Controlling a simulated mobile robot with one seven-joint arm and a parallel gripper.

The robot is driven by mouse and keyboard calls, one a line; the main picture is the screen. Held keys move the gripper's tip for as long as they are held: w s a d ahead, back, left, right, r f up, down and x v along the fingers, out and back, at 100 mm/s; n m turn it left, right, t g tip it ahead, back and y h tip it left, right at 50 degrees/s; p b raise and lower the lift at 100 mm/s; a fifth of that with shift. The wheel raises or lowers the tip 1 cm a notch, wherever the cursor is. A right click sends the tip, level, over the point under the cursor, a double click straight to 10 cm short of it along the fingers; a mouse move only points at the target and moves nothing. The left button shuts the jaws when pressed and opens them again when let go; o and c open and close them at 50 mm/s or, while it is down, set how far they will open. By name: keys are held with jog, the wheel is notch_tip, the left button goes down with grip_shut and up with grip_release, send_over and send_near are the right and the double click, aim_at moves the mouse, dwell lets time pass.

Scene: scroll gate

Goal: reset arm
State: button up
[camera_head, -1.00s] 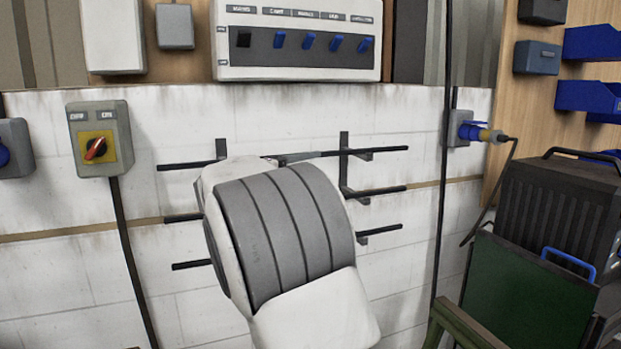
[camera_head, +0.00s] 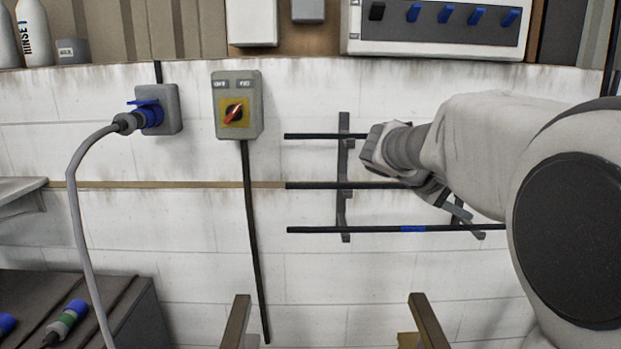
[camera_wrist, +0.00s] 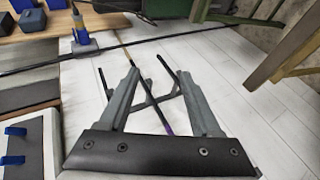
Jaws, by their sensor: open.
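My gripper (camera_wrist: 159,76) is open in the wrist view, its two grey fingers apart with nothing held between them. Beyond and between the fingers, the dark bars of the wall rack (camera_wrist: 148,80) show against the white wall. In the head view, my arm reaches in from the right, and my gripper (camera_head: 447,198) is partly hidden behind its wrist, in front of the right part of the rack (camera_head: 344,160). The rack has three black horizontal bars; the lowest carries a blue band (camera_head: 413,229). Whether a finger touches a bar cannot be told.
Left of the rack is a grey switch box (camera_head: 237,105) with a red knob and hanging cable. Further left, a blue plug sits in a socket (camera_head: 157,110). A breaker panel (camera_head: 440,25) is above. Wooden posts (camera_head: 235,322) rise at the bottom.

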jog(key=s+a+f+m+y, duration=0.1)
jog(key=s+a+f+y, duration=0.2)
jog(key=s, duration=0.5)
jog(key=s+a+f+m+y, duration=0.1)
jog(key=s+a+f+y, duration=0.3)
jog(key=s+a, duration=0.3)
jog(key=s+a+f+t+y+p, duration=0.1)
jog(key=s+a+f+y, duration=0.3)
jog(key=s, duration=0.6)
jog(key=shift+a+m+y, duration=0.3)
jog(key=shift+a+m, duration=0.1)
jog(key=shift+a, duration=0.45)
jog(key=shift+s+d, duration=0.1)
